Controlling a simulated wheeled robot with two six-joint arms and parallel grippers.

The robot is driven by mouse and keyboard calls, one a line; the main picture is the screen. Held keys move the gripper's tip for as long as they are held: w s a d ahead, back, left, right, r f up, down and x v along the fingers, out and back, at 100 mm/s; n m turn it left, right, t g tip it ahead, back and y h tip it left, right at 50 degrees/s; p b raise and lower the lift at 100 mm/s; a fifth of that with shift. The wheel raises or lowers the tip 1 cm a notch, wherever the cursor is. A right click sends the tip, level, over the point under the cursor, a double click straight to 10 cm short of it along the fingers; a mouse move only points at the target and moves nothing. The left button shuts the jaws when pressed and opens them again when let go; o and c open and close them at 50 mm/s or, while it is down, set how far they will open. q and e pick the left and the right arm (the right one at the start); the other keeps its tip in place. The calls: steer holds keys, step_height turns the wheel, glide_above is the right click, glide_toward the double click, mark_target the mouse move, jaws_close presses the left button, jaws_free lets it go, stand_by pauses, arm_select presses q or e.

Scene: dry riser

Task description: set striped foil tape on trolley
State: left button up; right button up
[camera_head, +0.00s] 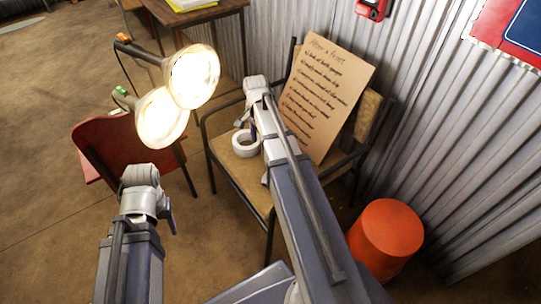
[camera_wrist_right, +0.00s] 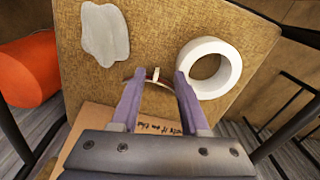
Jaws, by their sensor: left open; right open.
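A plain white tape roll (camera_head: 245,143) lies flat on the tan chair seat (camera_head: 235,174); no stripes show on it. In the right wrist view the roll (camera_wrist_right: 208,68) is just right of my right gripper (camera_wrist_right: 157,78), close to one finger. That gripper is open above the seat, its jaws on either side of a small white piece (camera_wrist_right: 155,74) with a thin dark reddish arc, which I cannot identify. In the head view the right arm partly hides the seat. My left gripper (camera_head: 170,218) is open, left of the chair, mostly hidden by its wrist. I cannot identify a trolley.
A handwritten cardboard sign (camera_head: 322,95) leans on the chair. A grey flat patch (camera_wrist_right: 105,33) is on the seat. An orange-red drum (camera_head: 385,238) stands at right by the corrugated wall (camera_head: 450,150). Lit lamps (camera_head: 178,95) and a red chair (camera_head: 112,142) stand left.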

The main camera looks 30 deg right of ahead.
steer(key=d, duration=0.1)
steer(key=d+m, duration=0.2)
steer(key=d, duration=0.1)
steer(key=shift+w+d+f, duration=0.1)
steer(key=shift+w+f, duration=0.1)
steer(key=shift+w, duration=0.1)
steer(key=shift+f+b, duration=1.35)
steer(key=shift+b, duration=0.1)
steer(key=shift+f, duration=0.1)
step_height(320, 180, down, 5)
steer(key=b, duration=0.5)
jaws_close()
